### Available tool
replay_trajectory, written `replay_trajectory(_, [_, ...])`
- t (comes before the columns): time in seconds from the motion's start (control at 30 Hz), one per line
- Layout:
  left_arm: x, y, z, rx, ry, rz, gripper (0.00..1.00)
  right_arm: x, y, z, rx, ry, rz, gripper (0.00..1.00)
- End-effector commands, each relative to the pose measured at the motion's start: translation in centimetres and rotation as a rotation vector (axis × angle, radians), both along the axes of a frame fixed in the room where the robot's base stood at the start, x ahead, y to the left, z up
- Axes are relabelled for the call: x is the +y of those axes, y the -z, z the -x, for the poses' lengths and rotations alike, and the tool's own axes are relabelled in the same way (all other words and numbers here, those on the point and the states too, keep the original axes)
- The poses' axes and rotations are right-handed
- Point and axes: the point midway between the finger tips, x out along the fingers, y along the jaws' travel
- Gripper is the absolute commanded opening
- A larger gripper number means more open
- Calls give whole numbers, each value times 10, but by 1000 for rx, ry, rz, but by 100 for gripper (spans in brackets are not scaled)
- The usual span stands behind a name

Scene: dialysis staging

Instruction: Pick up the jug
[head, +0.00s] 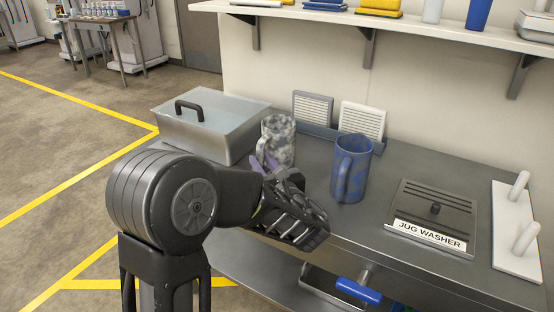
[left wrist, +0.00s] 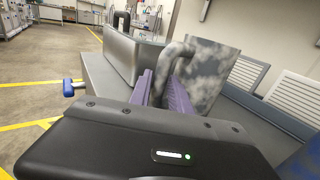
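A grey and white mottled jug (head: 281,143) stands upright on the steel counter, beside a lidded steel tank. My left gripper (head: 264,167) is at its handle side, with the purple fingers pointing at it. In the left wrist view the mottled jug (left wrist: 211,75) has its handle running down between the purple fingers (left wrist: 160,92). The fingers are apart with the handle between them; whether they press on it I cannot tell. A blue patterned jug (head: 353,170) stands upright to the right. My right gripper is not in view.
The steel tank (head: 200,137) with a black-handled lid stands left of the jugs. Two white louvred panels (head: 362,121) are behind them. A jug washer plate (head: 432,216) and a white pegged rack (head: 516,235) lie to the right. A shelf (head: 420,27) hangs above.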

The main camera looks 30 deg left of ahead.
Motion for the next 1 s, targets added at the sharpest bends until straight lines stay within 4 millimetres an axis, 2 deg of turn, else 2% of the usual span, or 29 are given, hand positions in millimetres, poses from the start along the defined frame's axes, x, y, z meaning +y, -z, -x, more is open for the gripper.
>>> replay_trajectory(0.2, [28, 1, -18, 0, -3, -1, 23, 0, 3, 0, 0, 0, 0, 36])
replay_trajectory(0.3, [34, 0, -23, 0, -1, -1, 23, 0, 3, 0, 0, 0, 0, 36])
replay_trajectory(0.9, [35, 0, -24, 0, 0, 0, 23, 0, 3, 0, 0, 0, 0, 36])
replay_trajectory(1.0, [35, 0, -24, 0, 0, 0, 17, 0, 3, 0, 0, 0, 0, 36])
